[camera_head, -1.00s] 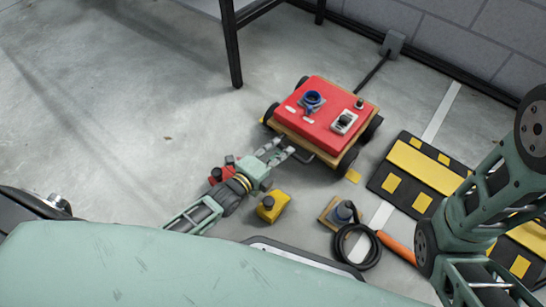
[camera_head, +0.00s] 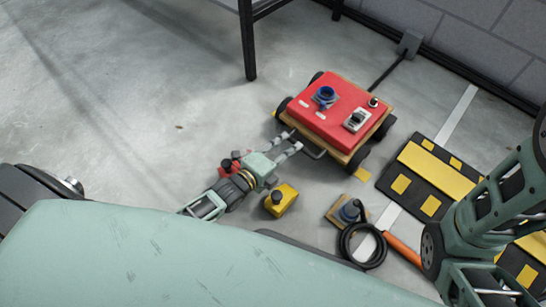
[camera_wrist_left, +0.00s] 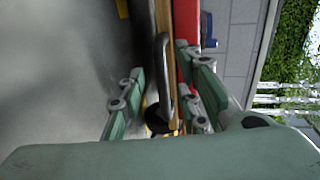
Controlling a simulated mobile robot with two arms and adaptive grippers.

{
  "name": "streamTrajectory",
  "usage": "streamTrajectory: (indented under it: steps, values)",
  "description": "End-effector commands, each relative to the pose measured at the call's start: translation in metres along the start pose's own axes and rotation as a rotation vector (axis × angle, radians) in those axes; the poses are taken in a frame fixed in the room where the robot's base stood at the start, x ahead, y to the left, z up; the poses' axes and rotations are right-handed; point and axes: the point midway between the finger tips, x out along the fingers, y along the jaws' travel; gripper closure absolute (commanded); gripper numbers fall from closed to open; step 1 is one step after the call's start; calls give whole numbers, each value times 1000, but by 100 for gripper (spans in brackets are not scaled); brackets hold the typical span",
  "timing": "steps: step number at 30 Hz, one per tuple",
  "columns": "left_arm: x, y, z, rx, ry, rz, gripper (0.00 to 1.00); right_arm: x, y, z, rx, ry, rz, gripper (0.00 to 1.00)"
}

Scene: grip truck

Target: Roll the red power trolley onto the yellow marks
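The red power trolley (camera_head: 335,120) stands on dark wheels on the concrete floor, with a blue socket and a switch on its top. Its dark handle (camera_head: 313,152) sticks out at the near side; in the left wrist view the handle (camera_wrist_left: 163,75) lies between my fingers. My left gripper (camera_head: 292,143) is open at the handle, its two fingers apart on either side of it. A small yellow mark (camera_head: 362,174) lies on the floor by the trolley's near right wheel; another yellow bit (camera_head: 275,114) shows at its left. My right gripper is out of view.
A yellow can (camera_head: 281,201) and a red object (camera_head: 229,164) lie beside my left arm. A plug with coiled black cable (camera_head: 357,226) lies nearer. A black-yellow ramp (camera_head: 432,172) is at right; a table leg (camera_head: 249,45) stands behind.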

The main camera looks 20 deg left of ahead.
Motion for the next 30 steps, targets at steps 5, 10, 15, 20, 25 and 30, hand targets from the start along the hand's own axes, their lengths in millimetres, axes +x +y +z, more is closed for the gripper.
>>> streamTrajectory:
  steps: [5, 10, 15, 20, 25, 30]
  values:
    - [-39, 2, 0, 0, 0, 4, 69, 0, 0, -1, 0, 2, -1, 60]
    - [-72, 1, 0, 0, 0, 3, 69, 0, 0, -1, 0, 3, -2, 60]
    - [-95, 1, 0, -1, 0, 3, 69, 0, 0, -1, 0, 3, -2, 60]
    - [-103, 1, 1, -1, -1, 2, 69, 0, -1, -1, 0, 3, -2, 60]
    - [-103, 0, 1, -1, -1, 1, 69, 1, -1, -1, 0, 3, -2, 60]
    - [-103, 0, 0, -1, -1, 1, 69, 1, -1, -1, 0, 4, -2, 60]
